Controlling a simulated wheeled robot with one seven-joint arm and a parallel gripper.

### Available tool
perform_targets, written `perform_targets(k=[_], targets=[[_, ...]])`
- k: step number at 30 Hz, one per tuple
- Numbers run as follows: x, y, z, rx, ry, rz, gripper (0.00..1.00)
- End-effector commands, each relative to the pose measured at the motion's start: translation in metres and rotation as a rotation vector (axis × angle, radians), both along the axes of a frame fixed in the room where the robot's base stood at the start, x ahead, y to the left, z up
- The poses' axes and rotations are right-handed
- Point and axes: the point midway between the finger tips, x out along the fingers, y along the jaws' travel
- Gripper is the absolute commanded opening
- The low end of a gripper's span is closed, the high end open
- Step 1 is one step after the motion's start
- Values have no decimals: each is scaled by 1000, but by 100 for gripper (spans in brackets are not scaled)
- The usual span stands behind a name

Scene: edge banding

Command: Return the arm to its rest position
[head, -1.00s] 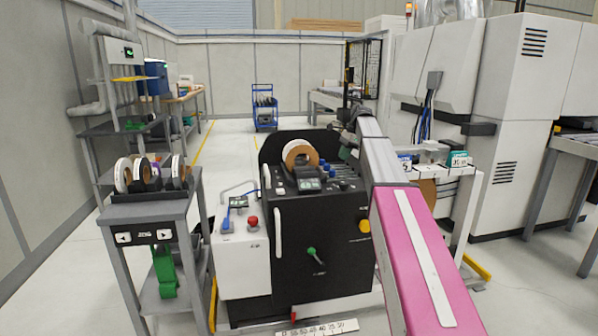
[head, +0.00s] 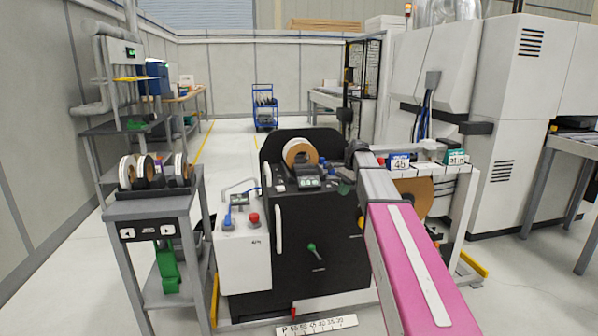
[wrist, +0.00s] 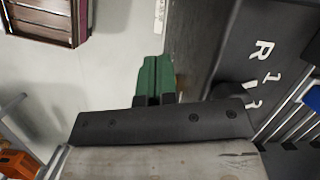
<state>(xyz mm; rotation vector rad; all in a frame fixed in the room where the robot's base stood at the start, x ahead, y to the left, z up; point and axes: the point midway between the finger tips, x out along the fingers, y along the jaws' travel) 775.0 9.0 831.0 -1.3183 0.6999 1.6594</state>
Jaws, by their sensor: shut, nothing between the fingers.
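My arm reaches in from the lower right of the head view, with a pink link (head: 405,265) and a grey link (head: 378,185) ahead of it. My gripper (head: 344,188), with green fingers, is partly hidden at the right edge of the black machine (head: 320,225). In the wrist view, the green fingers of my gripper (wrist: 155,75) are together, with nothing seen between them. They point past the side of a dark panel (wrist: 255,50) with white markings, above pale floor.
A reel (head: 299,153) sits on top of the black machine. A grey stand (head: 150,209) with several reels is at left. A white frame with a "45" sign (head: 399,163) stands behind my arm. A wooden crate (wrist: 45,20) shows in the wrist view.

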Motion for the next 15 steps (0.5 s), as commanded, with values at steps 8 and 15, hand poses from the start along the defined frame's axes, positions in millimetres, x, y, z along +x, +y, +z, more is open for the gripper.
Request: perform_targets(k=[8,15], targets=[[-95,1,-111,-76,-90,297,0],[-181,-1,-187,-148,-153,602,0]])
